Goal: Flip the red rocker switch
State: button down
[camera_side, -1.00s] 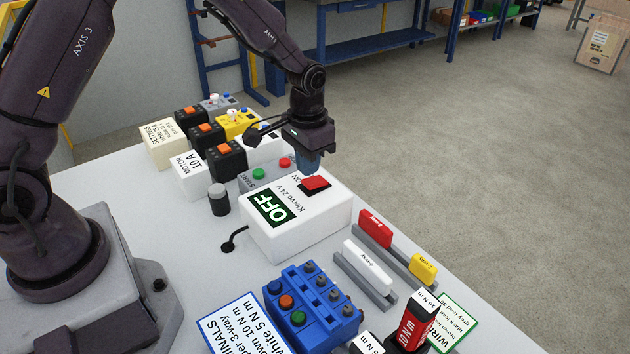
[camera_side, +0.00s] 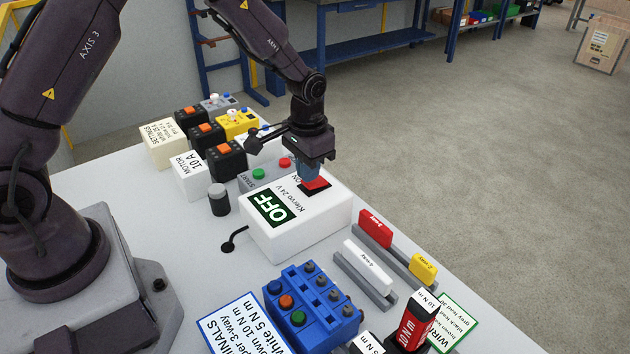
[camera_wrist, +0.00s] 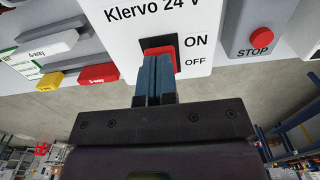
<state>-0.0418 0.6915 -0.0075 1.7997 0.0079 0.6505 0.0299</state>
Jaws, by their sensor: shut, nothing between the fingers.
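The red rocker switch (camera_side: 316,184) sits in a black frame on top of the white box marked "Klervo 24 V" (camera_side: 333,215), beside a green "OFF" panel (camera_side: 271,208). In the wrist view, the rocker (camera_wrist: 160,50) shows between my fingertips and the box's label, with "ON" and "OFF" printed beside it. My gripper (camera_side: 306,178) is shut and empty, its blue fingers pointing down at the rocker. In the wrist view the fingertips (camera_wrist: 154,58) overlap the rocker's near edge and hide part of it. I cannot tell whether they touch it.
A grey box with a green button (camera_side: 259,173) and a red stop button (camera_wrist: 262,38) stands close behind. A black knob (camera_side: 219,199) is left of the white box. Rails with red (camera_side: 375,228), white and yellow connectors, and a blue terminal block (camera_side: 312,305), stand in front.

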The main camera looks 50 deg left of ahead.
jog(key=shift+f, duration=0.65)
jog(key=shift+r, duration=3.55)
jog(key=s+d+r+t, duration=0.1)
jog(key=s+r+t, duration=0.4)
jog(key=s+r, duration=1.3)
jog(key=s, duration=0.4)
jog(key=shift+d+r+t, duration=0.15)
jog(key=shift+d+t, duration=0.1)
jog(key=shift+t, duration=0.05)
